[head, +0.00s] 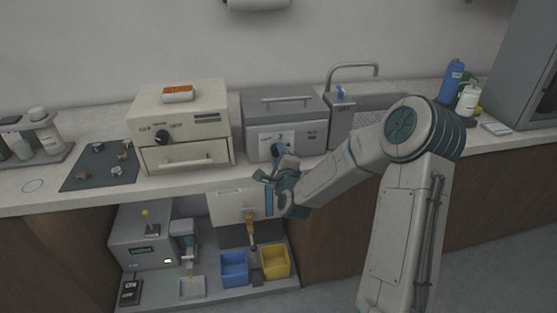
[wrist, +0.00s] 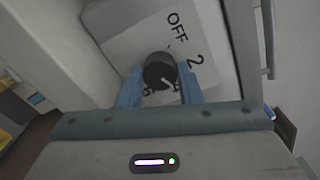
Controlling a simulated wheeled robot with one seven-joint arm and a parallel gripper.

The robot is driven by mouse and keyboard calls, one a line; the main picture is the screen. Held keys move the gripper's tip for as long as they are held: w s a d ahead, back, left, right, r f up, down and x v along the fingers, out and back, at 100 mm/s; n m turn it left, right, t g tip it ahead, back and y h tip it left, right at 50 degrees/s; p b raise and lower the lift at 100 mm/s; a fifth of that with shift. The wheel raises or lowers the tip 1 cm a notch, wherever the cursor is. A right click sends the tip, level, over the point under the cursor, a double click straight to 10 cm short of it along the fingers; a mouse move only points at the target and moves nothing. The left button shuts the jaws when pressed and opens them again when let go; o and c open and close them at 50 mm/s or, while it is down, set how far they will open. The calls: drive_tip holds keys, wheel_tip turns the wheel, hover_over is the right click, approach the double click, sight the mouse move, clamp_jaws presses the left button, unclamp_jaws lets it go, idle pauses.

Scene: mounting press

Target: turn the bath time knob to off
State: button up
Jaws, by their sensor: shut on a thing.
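The bath time knob (wrist: 160,70) is a round black knob on the pale front panel of the grey lidded bath (head: 285,103). In the wrist view it sits between my two blue fingers, which touch it on both sides. A white mark on the knob points toward the lower right of that view, away from the word OFF (wrist: 177,19). A "2" (wrist: 196,60) is printed to the knob's right, and another label at lower left is partly hidden by a finger. My gripper (head: 279,153) is shut on the knob; in the head view it largely hides the knob.
A beige oven (head: 182,125) with its own black knob stands left of the bath. A sink with a tap (head: 352,70) is to the right. Blue (head: 234,268) and yellow (head: 275,260) bins stand on the lower shelf below my gripper.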

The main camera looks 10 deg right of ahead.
drive_tip(key=n+b, duration=0.3)
drive_tip(key=b, duration=0.1)
drive_tip(key=n+b, duration=0.1)
drive_tip(key=n, duration=0.1)
drive_tip(key=shift+f+n+b, duration=0.25)
drive_tip(key=shift+n+b, duration=0.05)
drive_tip(key=shift+b, duration=0.1)
drive_tip(key=n+b, duration=0.5)
drive_tip(key=b, duration=0.1)
drive_tip(key=n+b, duration=0.6)
drive_tip(key=shift+b, duration=0.3)
drive_tip(key=n+b, duration=0.4)
drive_tip(key=shift+r, duration=0.15)
drive_tip(key=shift+n, duration=0.4)
drive_tip(key=o, duration=1)
drive_tip(key=shift+c, duration=0.2)
drive_tip(key=shift+s+r, duration=0.1)
drive_tip(key=shift+s, duration=0.05)
